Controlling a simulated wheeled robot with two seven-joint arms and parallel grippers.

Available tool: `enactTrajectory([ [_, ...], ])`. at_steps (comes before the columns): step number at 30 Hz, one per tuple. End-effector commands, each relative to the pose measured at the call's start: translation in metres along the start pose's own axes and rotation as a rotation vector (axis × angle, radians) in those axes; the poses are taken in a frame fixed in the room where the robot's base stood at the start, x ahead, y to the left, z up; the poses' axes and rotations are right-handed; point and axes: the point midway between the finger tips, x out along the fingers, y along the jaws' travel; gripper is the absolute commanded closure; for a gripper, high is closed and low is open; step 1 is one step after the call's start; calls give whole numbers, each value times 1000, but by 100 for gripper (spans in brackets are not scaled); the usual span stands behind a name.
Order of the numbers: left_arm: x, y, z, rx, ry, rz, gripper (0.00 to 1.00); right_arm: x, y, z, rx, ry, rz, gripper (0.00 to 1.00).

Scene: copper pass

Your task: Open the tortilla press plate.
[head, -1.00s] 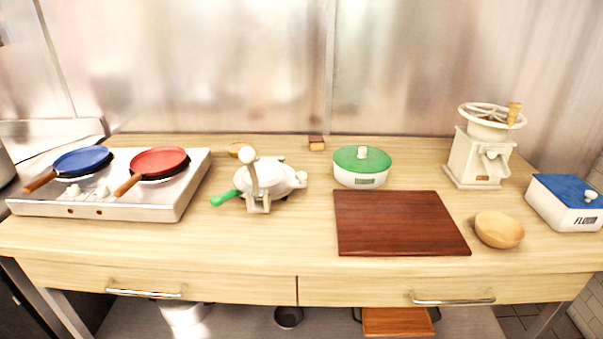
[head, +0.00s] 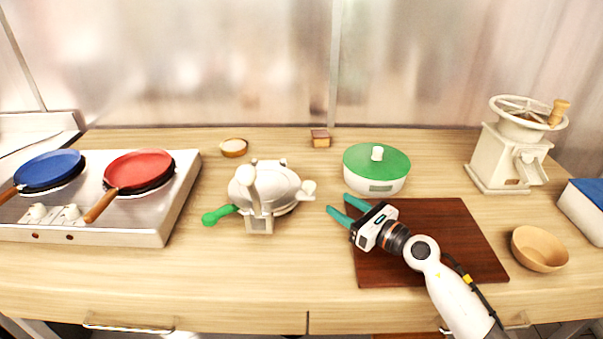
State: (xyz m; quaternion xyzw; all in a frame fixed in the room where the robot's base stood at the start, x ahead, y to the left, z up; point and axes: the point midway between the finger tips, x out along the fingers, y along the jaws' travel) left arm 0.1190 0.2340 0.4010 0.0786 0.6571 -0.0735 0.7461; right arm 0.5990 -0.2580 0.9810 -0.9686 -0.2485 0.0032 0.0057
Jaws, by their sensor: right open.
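The white tortilla press (head: 268,192) stands on the counter left of centre. Its round plate looks closed, lying flat on the base. A white upright lever with a rounded end rises at its front, and a green handle (head: 219,214) sticks out to the left. A small white tab (head: 308,189) sticks out at its right. My right gripper (head: 338,208) is open and empty, with teal fingers pointing left toward the press. It is apart from the press, over the left part of the cutting board. My left gripper is not in view.
The dark red cutting board (head: 460,225) lies under my right arm. A green-lidded pot (head: 376,170) stands just behind my gripper. A wooden bowl (head: 539,248) and a grinder (head: 510,150) are at right. A stove (head: 140,228) with two pans is at left. Counter in front of the press is clear.

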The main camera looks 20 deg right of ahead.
Motion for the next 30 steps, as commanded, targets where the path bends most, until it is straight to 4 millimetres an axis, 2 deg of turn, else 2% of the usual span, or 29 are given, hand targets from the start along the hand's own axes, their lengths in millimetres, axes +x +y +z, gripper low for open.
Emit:
enactTrajectory([
  [2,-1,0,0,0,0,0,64,4,1,1,-12,-9,-3,50],
  [5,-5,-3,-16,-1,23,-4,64,16,1,0,-9,-7,-3,50],
  [9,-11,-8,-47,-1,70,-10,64,43,0,-1,-7,-5,-2,50],
  [12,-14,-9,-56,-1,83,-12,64,64,-1,-1,-6,-4,-4,50],
  [16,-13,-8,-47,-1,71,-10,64,89,-1,1,-6,-5,-4,50],
  [22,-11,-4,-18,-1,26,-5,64,113,0,2,-6,-6,-3,50],
  [30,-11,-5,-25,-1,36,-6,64,120,0,2,-8,-7,-3,50],
])
